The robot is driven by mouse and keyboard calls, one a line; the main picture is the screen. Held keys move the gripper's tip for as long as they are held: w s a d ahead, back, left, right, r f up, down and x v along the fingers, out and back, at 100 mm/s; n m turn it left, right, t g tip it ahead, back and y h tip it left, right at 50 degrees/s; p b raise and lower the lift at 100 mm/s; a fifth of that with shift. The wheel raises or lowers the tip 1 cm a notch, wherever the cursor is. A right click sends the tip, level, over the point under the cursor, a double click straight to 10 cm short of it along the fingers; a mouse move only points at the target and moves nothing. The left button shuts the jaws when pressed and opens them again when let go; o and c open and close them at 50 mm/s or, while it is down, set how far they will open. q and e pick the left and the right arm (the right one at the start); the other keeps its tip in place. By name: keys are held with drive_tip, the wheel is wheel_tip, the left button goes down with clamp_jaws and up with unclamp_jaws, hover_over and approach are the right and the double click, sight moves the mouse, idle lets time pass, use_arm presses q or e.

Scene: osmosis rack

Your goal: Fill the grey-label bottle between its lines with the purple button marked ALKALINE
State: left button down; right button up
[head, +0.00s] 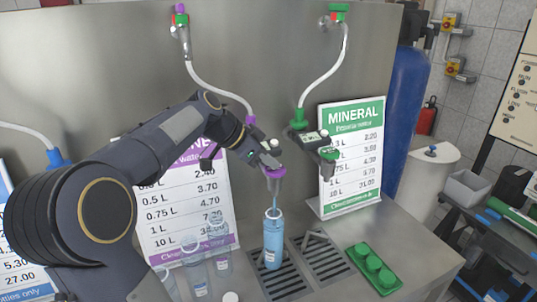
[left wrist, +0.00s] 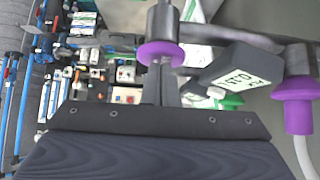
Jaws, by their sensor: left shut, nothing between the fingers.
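A bottle (head: 272,245) with a small pale label stands upright on the drain grate below the purple ALKALINE spout (head: 276,173). It looks blue inside almost up to its neck; its lines are too small to read. A thin bluish stream seems to run from the spout into its mouth. My left gripper (head: 262,156) is shut and empty, up at the alkaline dispenser head, and partly hides it. In the left wrist view the fingers (left wrist: 166,88) are close by a purple nozzle (left wrist: 160,52) and a small display box (left wrist: 245,68). The purple button cannot be made out. My right gripper is not in view.
Several clear bottles (head: 194,268) stand left of the grate, before the purple price sign (head: 183,205). The green MINERAL dispenser (head: 318,143) hangs to the right, with its sign (head: 351,158) behind. A green tray (head: 375,268) lies at the right.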

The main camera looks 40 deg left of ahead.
use_arm(q)
drive_tip(key=shift+s+f, duration=0.15)
drive_tip(key=shift+f, duration=0.25)
drive_tip(key=v, duration=0.8)
drive_tip(key=shift+r+b, duration=0.3)
drive_tip(key=shift+b, duration=0.15)
drive_tip(key=shift+w, duration=0.2)
idle(0.6)
